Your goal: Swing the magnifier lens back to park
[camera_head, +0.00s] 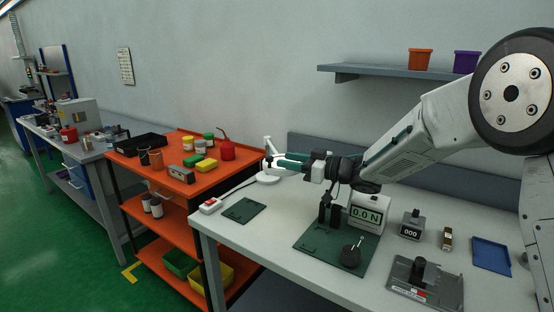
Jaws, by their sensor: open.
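A white jointed stand, which looks like the magnifier, stands at the back left of the white bench. Its arm (268,146) rises from a round white base (269,179). The lens itself is too small to make out, and part of the stand is hidden behind my gripper. My gripper (281,161) has teal fingers and reaches left across the bench. It is open, with its fingertips close to the white stand at mid-height. I cannot tell whether they touch it.
The bench (232,246) holds a dark green mat (245,210), a red-and-white switch box (210,205), a larger green plate (315,247), a "0.0 N" display (367,212), a counter (412,225) and a blue tray (491,255). An orange cart (170,171) stands left.

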